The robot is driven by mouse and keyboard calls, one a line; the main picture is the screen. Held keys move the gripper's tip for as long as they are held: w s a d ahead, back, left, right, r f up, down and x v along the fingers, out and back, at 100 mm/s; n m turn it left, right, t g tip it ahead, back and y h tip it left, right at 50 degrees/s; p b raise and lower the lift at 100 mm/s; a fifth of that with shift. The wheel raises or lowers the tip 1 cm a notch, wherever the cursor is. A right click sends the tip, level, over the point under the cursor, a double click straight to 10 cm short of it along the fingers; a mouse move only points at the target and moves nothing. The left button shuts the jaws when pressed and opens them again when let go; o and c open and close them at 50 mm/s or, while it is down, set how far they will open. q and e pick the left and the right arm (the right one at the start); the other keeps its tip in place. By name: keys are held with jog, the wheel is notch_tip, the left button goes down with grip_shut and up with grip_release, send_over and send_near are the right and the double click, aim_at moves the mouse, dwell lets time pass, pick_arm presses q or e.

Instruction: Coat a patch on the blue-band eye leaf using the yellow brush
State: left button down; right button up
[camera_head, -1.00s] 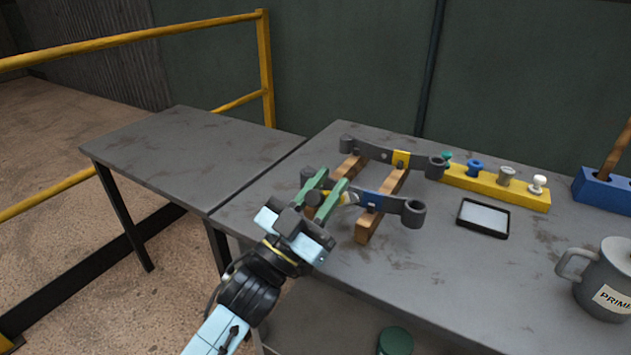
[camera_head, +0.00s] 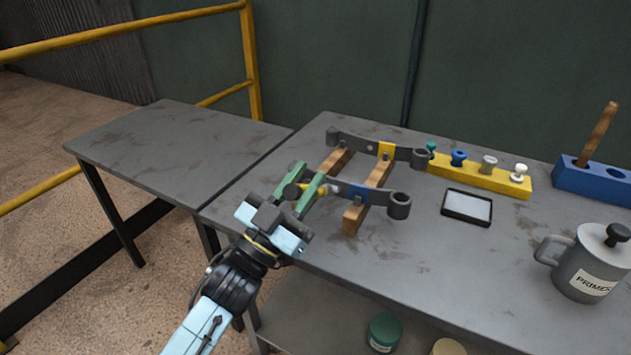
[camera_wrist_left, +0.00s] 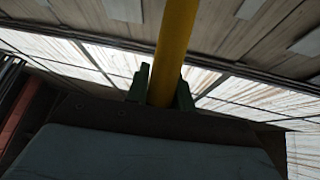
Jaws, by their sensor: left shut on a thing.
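The blue-band eye leaf (camera_head: 378,196) is a dark grey strip with a blue band and a ring eye at its right end. It lies across two wooden bars (camera_head: 356,215), in front of a similar yellow-band leaf (camera_head: 404,153). My left gripper (camera_head: 303,187) has green fingers and is shut on the yellow brush, whose yellow handle (camera_wrist_left: 176,45) shows between the fingers in the left wrist view. It is at the left part of the blue-band leaf and hides its left end. I cannot tell whether the brush touches the leaf. My right gripper is not in view.
A yellow rack (camera_head: 478,176) with several coloured knobs, a black-rimmed pad (camera_head: 467,207), a blue block (camera_head: 570,180) with a wooden handle and a grey primer pot (camera_head: 588,264) stand to the right. Green and tan tins are below the tabletop. The left table (camera_head: 165,145) is bare.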

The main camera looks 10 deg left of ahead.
pick_arm(q)
jog(key=a, duration=0.1)
jog(key=w+a, duration=0.1)
jog(key=a, duration=0.1)
jog(key=shift+w+a, duration=0.2)
jog(key=shift+a, duration=0.1)
jog(key=shift+p, duration=0.3)
jog(key=s+a+p, duration=0.2)
jog(key=s, duration=0.3)
jog(key=shift+s, duration=0.35)
jog(key=s, duration=0.1)
jog(key=s+a+p, duration=0.1)
jog(key=shift+s, duration=0.4)
jog(key=shift+w, duration=0.15)
dwell(1.1)
